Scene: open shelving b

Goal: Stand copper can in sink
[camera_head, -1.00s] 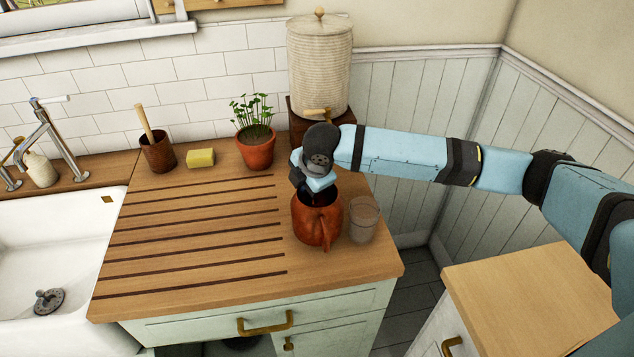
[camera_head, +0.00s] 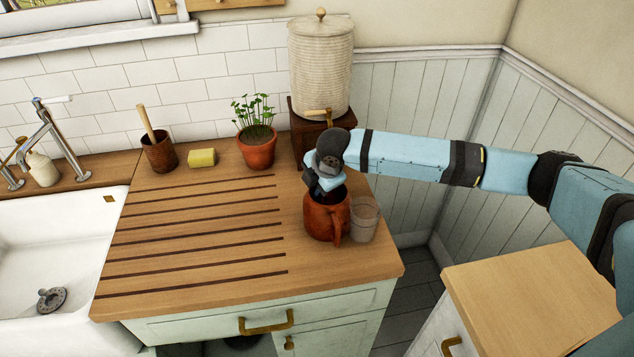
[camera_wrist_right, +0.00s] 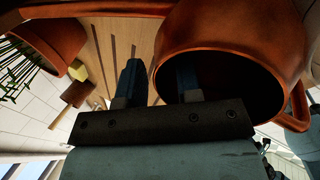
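The copper can (camera_head: 322,222), reddish-brown with a side handle, stands upright near the right edge of the wooden counter. My right gripper (camera_head: 325,184) is above it at its rim, pointing down. In the right wrist view, the fingers (camera_wrist_right: 160,82) are apart, one over the can's dark opening and the other outside the wall of the can (camera_wrist_right: 225,32). The rim runs between them, and I see no firm closure on it. The white sink (camera_head: 70,235) is at the far left and shows only a drain fitting inside. My left gripper is not in view.
A clear glass (camera_head: 364,222) stands close against the can's right side. Behind are a potted plant (camera_head: 257,150), a yellow sponge (camera_head: 202,158), a brush pot (camera_head: 159,155) and a dispenser (camera_head: 320,70). The grooved counter (camera_head: 200,220) between can and sink is clear.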

